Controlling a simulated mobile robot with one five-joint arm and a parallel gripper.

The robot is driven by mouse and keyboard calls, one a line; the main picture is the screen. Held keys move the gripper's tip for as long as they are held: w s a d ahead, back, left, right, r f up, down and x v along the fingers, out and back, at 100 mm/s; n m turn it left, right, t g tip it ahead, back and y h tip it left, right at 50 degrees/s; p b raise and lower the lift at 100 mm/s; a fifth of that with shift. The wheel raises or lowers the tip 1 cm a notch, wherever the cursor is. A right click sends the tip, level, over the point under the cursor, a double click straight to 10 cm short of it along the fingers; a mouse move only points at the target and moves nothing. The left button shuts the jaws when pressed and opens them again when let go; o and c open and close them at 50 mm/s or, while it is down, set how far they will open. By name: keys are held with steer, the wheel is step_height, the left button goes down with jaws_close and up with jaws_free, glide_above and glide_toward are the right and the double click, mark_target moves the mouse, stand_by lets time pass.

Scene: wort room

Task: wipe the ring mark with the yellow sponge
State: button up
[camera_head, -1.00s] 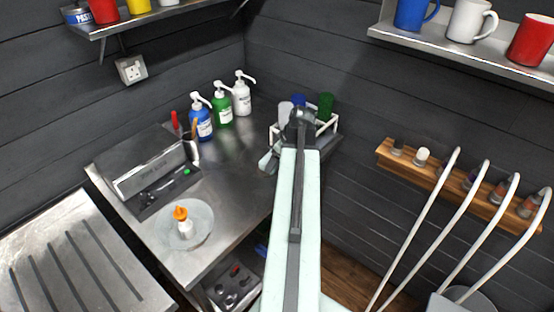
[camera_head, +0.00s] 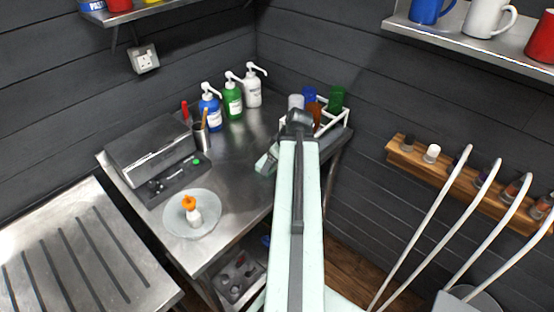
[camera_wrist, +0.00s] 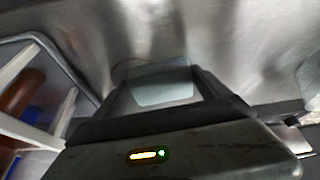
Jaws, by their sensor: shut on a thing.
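My gripper (camera_wrist: 165,90) shows at the middle of the wrist view, over the steel worktop (camera_wrist: 225,35). It is shut on a pale grey-green block (camera_wrist: 160,88), whose face shows between the fingers. In the head view my arm hides most of the gripper; a pale part (camera_head: 266,162) shows just left of the arm, low over the worktop's right side. I see no clearly yellow sponge; whether the pale block is the sponge I cannot tell. A faint dark curve on the steel beside the block could be the ring mark, but it is blurred.
A white-framed rack (camera_head: 335,122) with coloured cups stands close behind the gripper. Pump bottles (camera_head: 232,98) and a tool cup (camera_head: 201,136) stand at the back. A grey device (camera_head: 150,150) and a round plate (camera_head: 178,222) with an orange-topped bottle are left. The worktop's middle is clear.

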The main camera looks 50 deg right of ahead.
steer(key=shift+r, duration=0.1)
step_height(320, 180, up, 6)
steer(key=p, duration=0.6)
step_height(320, 180, up, 3)
steer(key=p, duration=0.3)
steer(key=shift+f, duration=0.2)
